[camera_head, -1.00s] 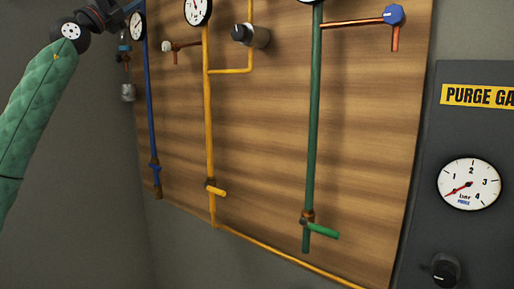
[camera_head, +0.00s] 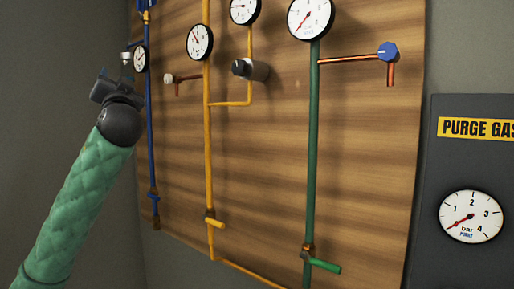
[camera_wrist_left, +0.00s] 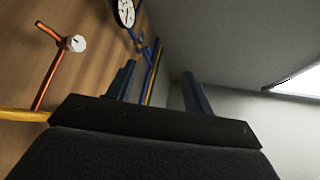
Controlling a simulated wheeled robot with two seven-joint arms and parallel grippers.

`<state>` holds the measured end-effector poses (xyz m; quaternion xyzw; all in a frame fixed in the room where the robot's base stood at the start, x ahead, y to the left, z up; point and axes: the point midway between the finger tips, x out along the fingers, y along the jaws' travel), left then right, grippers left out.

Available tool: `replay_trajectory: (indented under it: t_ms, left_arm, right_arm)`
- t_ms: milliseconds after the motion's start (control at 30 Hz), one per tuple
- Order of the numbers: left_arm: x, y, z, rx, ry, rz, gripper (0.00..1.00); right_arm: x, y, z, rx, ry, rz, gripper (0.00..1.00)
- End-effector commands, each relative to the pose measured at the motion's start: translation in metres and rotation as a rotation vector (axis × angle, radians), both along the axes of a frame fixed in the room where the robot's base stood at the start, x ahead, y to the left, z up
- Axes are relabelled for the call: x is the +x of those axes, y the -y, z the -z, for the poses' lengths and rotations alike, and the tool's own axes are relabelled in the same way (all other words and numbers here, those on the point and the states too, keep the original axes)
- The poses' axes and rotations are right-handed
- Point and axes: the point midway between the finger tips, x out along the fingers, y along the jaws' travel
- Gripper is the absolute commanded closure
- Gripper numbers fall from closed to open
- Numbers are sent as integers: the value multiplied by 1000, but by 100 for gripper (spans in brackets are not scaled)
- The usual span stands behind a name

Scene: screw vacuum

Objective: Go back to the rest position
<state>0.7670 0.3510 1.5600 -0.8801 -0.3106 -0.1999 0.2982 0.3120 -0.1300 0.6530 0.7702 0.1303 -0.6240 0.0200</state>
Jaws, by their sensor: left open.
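My left gripper (camera_wrist_left: 158,92) shows in the left wrist view with its two dark fingers spread apart and nothing between them. In the head view my left arm, in a green padded sleeve, comes up from the lower left. Its dark wrist end is in front of the left edge of the wooden panel (camera_head: 270,150), beside the blue pipe (camera_head: 151,120); the fingers are hard to make out there. My right gripper is not in view.
The panel carries a yellow pipe (camera_head: 207,130), a green pipe (camera_head: 312,150), several gauges and a blue knob (camera_head: 388,51). A dark purge gas cabinet (camera_head: 480,170) stands at the right. Grey wall is clear at the left.

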Motion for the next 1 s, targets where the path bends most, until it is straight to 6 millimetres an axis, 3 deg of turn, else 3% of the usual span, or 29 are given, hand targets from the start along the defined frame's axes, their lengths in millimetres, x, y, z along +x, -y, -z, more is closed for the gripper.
replay_trajectory:
  t_ms: [33, 100, 300, 467, 700, 1000]
  left_arm:
    - [7, 8, 30, -29, -64, 27, 48]
    - [14, 19, 71, -66, -156, 60, 48]
    - [21, 48, 180, -154, -392, 152, 48]
    - [15, 73, 262, -213, -559, 224, 48]
    - [-9, 106, 374, -299, -772, 323, 48]
    - [-57, 142, 490, -396, -977, 431, 48]
  right_arm:
    - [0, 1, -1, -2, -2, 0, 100]
    - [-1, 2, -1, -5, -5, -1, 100]
    - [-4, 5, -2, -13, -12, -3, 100]
    - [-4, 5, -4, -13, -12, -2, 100]
    - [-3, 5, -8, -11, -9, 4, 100]
    - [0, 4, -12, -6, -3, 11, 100]
